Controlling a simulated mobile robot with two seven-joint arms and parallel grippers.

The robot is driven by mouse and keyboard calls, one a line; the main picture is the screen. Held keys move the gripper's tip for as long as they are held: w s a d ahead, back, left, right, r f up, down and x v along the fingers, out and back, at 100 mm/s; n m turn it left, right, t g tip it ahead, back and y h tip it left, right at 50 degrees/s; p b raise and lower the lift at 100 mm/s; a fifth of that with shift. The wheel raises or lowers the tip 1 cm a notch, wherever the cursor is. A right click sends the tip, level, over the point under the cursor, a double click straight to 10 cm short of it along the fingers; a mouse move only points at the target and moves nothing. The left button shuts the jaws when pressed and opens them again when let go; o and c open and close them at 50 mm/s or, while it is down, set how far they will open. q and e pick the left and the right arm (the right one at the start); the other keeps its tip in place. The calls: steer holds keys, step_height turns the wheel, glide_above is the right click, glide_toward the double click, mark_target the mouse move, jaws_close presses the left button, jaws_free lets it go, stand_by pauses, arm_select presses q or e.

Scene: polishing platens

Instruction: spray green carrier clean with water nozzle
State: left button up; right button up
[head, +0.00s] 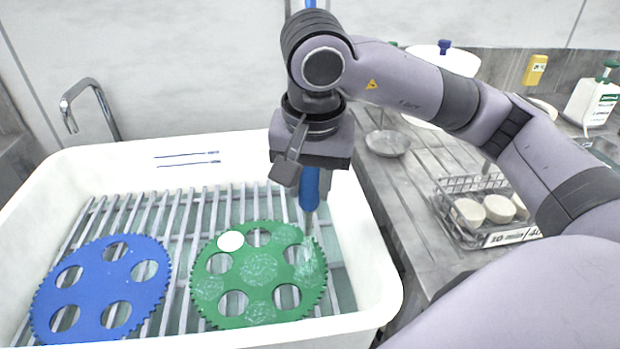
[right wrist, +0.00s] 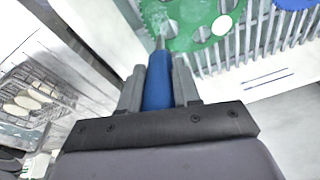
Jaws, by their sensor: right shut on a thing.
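The green carrier (head: 259,285), a toothed disc with several round holes, lies on the slatted rack in the white basin. Pale, whitish patches show on its face, around the centre, right and lower parts. A white round piece (head: 230,241) sits at its upper left hole. My right gripper (head: 309,190) is above the carrier's upper right edge, shut on the blue water nozzle (head: 310,187), which points down. In the right wrist view the blue nozzle (right wrist: 158,80) is between the two fingers, its tip towards the green carrier (right wrist: 185,22). My left gripper is not in view.
A blue carrier (head: 100,287) lies on the rack left of the green one. The white basin (head: 385,290) has a raised rim and a tap (head: 90,105) behind it. A wire basket (head: 480,205) with white discs stands on the grey counter (head: 400,200) at the right.

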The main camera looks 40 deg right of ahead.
steer(key=w+a+p, duration=0.2)
steer(key=w+a, duration=0.2)
steer(key=w, duration=0.4)
steer(key=w+a+p, duration=0.2)
steer(key=w+a, duration=0.3)
steer(key=w, duration=0.4)
steer(key=shift+w+a, duration=0.2)
steer(key=shift+w, duration=0.05)
stand_by(0.8)
stand_by(0.7)
steer(key=shift+r+p, duration=1.85)
steer(key=shift+r, duration=0.7)
step_height(320, 180, up, 4)
steer(key=p, duration=0.3)
